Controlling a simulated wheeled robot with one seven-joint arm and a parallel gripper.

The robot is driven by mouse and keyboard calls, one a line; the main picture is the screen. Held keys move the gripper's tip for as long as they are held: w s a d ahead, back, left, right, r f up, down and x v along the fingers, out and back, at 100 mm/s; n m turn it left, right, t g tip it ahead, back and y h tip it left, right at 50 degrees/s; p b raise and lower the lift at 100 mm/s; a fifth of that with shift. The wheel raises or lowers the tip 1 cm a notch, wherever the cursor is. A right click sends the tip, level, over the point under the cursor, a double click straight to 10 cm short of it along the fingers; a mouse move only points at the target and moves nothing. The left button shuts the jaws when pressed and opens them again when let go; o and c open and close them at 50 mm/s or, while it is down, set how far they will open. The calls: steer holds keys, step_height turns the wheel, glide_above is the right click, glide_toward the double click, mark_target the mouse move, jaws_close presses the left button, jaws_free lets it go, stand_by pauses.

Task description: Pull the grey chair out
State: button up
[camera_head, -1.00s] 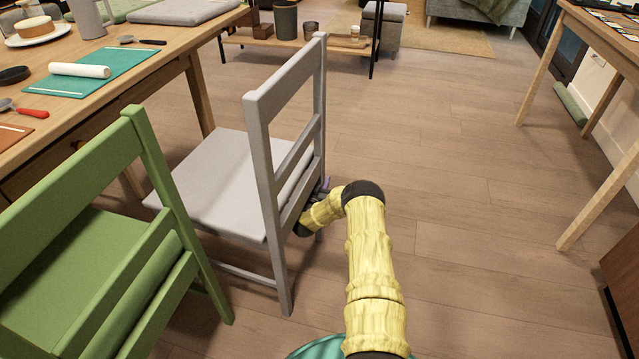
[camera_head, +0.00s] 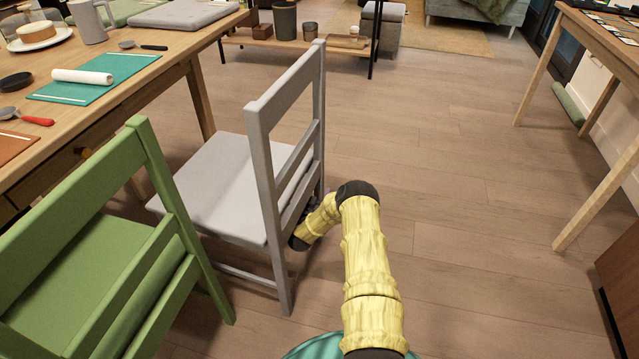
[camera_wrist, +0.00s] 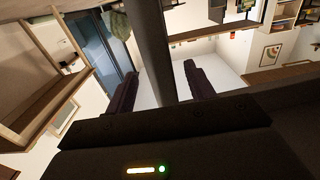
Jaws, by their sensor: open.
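The grey chair (camera_head: 215,180) stands upright beside the wooden table, its seat toward the table and its slatted back toward my arm. My gripper is at the chair's back, on the side away from the table, mostly hidden by the back frame in the head view. In the wrist view my gripper (camera_wrist: 160,80) is open, with its two dark fingers apart. A dark grey bar (camera_wrist: 150,45), seemingly part of the chair back, runs between the fingers. I cannot tell whether either finger touches it.
A green chair (camera_head: 70,270) stands close on the near left. The wooden table (camera_head: 150,100) holds a teal mat, a white roll and dishes. A low shelf (camera_head: 340,48) is at the back, another table (camera_head: 610,75) at the right. The floor (camera_head: 450,190) between is clear.

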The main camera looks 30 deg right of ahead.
steer(key=p+v, duration=0.1)
steer(key=v, duration=0.2)
steer(key=shift+s, duration=0.1)
stand_by(0.5)
